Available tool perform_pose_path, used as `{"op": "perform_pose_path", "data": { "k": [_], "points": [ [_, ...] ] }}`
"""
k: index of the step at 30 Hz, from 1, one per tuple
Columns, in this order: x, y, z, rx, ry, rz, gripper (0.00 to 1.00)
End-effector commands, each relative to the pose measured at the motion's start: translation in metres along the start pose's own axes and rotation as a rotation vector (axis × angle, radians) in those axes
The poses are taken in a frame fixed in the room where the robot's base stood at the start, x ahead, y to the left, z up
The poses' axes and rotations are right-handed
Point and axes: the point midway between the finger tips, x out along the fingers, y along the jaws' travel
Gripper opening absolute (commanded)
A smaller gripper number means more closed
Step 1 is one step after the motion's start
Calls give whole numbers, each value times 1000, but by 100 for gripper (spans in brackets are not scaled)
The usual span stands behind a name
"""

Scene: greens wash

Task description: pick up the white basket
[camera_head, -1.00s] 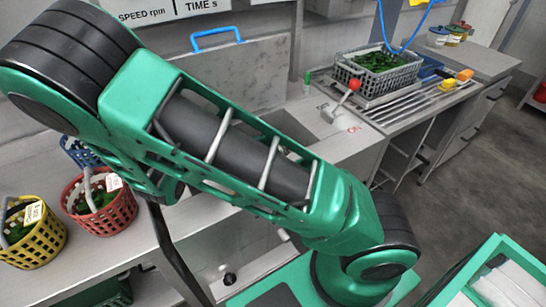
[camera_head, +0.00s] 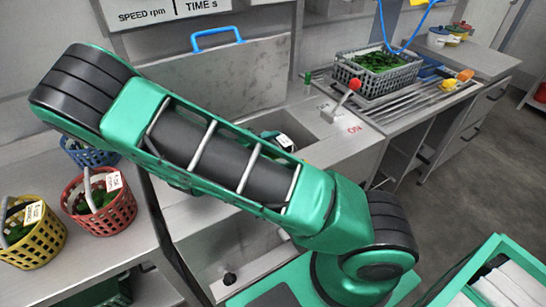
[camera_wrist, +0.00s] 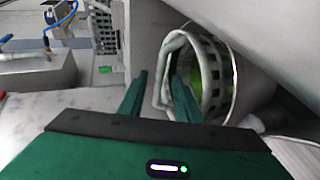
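The white basket (camera_wrist: 226,75) is in the wrist view, just beyond my fingers, with slotted walls and some green showing inside. Its opening faces left in that picture, and a pale handle or rim band runs along its left side. My gripper (camera_wrist: 160,82) is open. The fingers stand apart, with the pale band seen between and behind them; the right finger overlaps the basket's opening. Whether either finger touches it I cannot tell.
Red (camera_head: 98,205), yellow (camera_head: 32,236) and blue (camera_head: 88,151) baskets stand on the left counter. A grey crate of greens (camera_head: 376,74) sits on the right drainer. A red-knobbed lever (camera_head: 354,85) stands by the sink. A teal-edged bin (camera_head: 497,270) is at lower right.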

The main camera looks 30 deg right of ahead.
Motion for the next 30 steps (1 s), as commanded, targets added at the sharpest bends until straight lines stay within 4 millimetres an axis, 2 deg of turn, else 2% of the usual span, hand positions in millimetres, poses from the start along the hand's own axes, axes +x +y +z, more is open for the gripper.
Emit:
{"op": "perform_pose_path", "data": {
  "k": [4, 11, 12, 15, 16, 30],
  "points": [
    [12, 0, 0, 0, 0, -1, 31],
    [14, 0, 0, 0, 1, -2, 31],
    [14, 0, 0, 0, 1, -2, 26],
    [14, 0, 0, 1, 1, -1, 2],
    [14, 0, 0, 0, 1, -2, 0],
    [13, -2, 0, -1, 1, -5, 0]
  ]
}}
